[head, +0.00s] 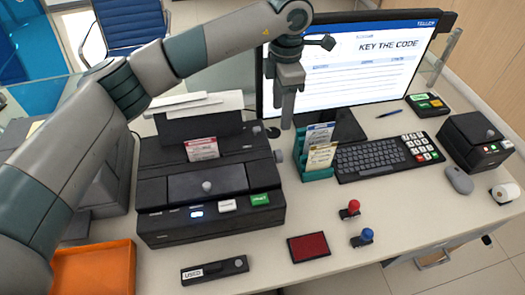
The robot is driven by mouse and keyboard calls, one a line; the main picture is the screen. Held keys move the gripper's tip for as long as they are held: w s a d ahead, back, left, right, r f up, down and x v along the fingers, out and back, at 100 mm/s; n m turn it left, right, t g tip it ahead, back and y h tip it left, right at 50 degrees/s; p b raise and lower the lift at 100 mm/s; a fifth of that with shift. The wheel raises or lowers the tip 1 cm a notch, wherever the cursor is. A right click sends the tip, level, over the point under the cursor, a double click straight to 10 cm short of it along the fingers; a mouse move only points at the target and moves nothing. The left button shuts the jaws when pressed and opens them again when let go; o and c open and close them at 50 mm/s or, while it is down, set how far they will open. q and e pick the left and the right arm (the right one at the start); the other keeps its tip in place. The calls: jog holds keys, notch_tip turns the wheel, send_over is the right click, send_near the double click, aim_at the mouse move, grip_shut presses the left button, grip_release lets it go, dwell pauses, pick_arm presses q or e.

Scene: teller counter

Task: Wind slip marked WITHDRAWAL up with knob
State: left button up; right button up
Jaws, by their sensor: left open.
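A slip with a red header (202,148) stands upright in the slot at the back of the black slip printer (210,213); its printed word is too small to read. A grey knob (278,156) sticks out of the printer's right side. My left gripper (287,124) points down above and slightly right of that knob, apart from it. It is open and empty, with its fingers seen nearly edge-on. A small round grey knob (207,187) sits on the printer's front cover. My right gripper is out of view.
A teal rack (318,173) with slips stands close right of the side knob, by the keyboard (375,153). The monitor (345,62) rises behind my gripper. An orange tray (94,270), a red pad (308,247) and red and blue-handled stamps (350,209) lie in front.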

pick_arm(q)
jog(key=shift+s+r, duration=0.1)
jog(key=shift+r, duration=0.1)
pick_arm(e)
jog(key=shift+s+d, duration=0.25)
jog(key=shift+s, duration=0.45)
pick_arm(q)
jog(key=shift+f, duration=0.1)
jog(key=p, duration=0.6)
send_near(279, 152)
notch_tip(279, 152, down, 9)
jog(key=shift+r, duration=0.1)
jog(key=shift+f, duration=0.75)
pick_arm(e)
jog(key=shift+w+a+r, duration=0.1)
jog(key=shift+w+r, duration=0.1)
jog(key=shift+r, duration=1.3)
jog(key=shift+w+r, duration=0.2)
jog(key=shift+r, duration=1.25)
pick_arm(q)
jog(key=c, duration=1)
jog(key=shift+c, duration=0.2)
